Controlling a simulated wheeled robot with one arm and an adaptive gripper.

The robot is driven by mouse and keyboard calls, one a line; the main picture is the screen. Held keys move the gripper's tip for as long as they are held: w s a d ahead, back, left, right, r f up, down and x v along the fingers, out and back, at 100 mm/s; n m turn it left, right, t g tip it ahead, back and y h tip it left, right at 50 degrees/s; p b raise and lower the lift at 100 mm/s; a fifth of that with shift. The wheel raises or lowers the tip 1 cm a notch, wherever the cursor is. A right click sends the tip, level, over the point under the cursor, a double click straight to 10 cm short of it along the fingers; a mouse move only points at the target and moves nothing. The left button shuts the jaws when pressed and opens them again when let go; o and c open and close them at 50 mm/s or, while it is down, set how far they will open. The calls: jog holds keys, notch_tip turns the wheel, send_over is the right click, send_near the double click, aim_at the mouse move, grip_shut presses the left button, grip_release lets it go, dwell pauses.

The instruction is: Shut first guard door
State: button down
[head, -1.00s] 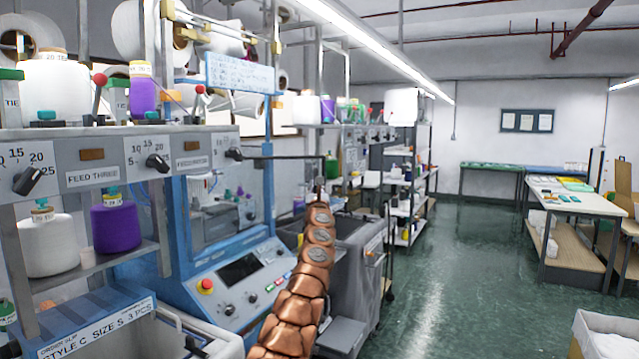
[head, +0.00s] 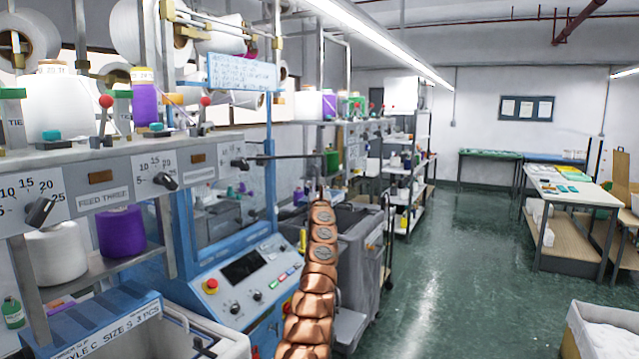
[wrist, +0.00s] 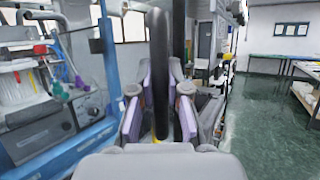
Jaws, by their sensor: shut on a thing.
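The first knitting machine's guard has a clear panel in a blue frame (head: 270,190). It stands behind the control panel (head: 240,283); I cannot tell how far its door stands open. A thin dark rod (head: 290,157) sticks out to the right from the frame, level, above the tip of my copper arm. In the wrist view my gripper (wrist: 160,70) has its purple-padded fingers on both sides of a dark upright bar (wrist: 158,40) and is shut on it. Whether this bar joins the door is not clear. The gripper's fingers are hard to make out in the head view.
Yarn cones, a purple one (head: 120,230) among them, stand on shelves at left. A grey bin (head: 358,255) is right of my arm. A white-lined box (head: 603,330) is at lower right. A worktable (head: 570,190) stands farther right. The green floor (head: 440,260) between is clear.

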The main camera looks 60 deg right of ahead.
jog(key=shift+w+d+r, duration=0.1)
jog(key=shift+d+r, duration=0.15)
jog(key=shift+p, duration=0.3)
jog(key=c, duration=1.3)
grip_release()
jog(key=shift+o, duration=0.8)
jog(key=shift+f, duration=0.15)
jog(key=shift+w, duration=0.1)
jog(key=shift+f, duration=0.15)
jog(key=shift+a, duration=0.1)
